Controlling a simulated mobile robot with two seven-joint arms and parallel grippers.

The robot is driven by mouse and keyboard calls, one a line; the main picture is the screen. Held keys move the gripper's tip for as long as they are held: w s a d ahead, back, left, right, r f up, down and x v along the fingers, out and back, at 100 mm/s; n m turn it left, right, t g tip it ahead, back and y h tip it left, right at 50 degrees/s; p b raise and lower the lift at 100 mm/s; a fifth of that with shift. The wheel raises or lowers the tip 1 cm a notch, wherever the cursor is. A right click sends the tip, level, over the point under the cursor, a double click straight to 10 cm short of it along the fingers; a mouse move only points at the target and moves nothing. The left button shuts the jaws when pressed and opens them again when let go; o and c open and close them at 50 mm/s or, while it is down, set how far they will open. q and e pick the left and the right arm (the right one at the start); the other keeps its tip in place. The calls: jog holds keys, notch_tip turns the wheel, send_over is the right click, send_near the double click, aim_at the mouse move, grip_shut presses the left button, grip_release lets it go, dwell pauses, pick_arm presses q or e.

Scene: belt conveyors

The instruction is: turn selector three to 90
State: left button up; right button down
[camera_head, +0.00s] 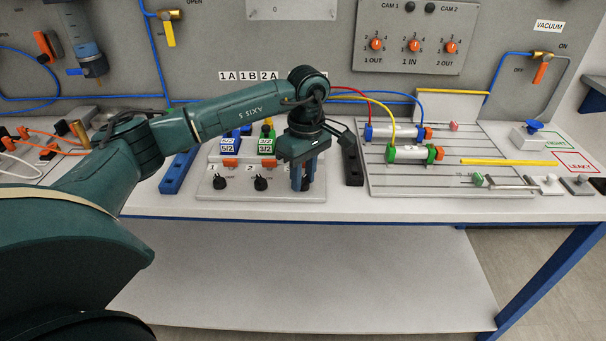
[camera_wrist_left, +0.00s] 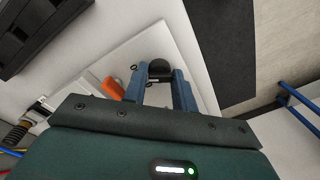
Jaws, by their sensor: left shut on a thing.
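A pale selector plate (camera_head: 206,189) lies on the bench with black selector knobs along its front. Knob one (camera_head: 219,182) and knob two (camera_head: 260,183) show clear of my gripper. My left gripper (camera_head: 302,186) points down over the plate's right end, at the third position, and hides most of that knob in the head view. In the left wrist view the blue fingers (camera_wrist_left: 162,82) are shut on the black knob of selector three (camera_wrist_left: 160,70). The knob's angle cannot be read. My right gripper is not in view.
Orange parts (camera_head: 230,163) and valve blocks (camera_head: 265,146) stand behind the knobs. A black bar (camera_head: 353,168) stands close right of my gripper, and a cylinder board (camera_head: 400,182) lies beyond it. The bench front edge (camera_head: 370,217) is close below.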

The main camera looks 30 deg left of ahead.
aim_at(307, 176)
pick_arm(q)
jog(key=o, duration=1)
jog(key=shift+c, duration=0.2)
jog(key=shift+r, duration=0.2)
notch_tip(307, 176, up, 13)
jog(key=shift+w, duration=0.45)
jog(key=shift+d, duration=0.1)
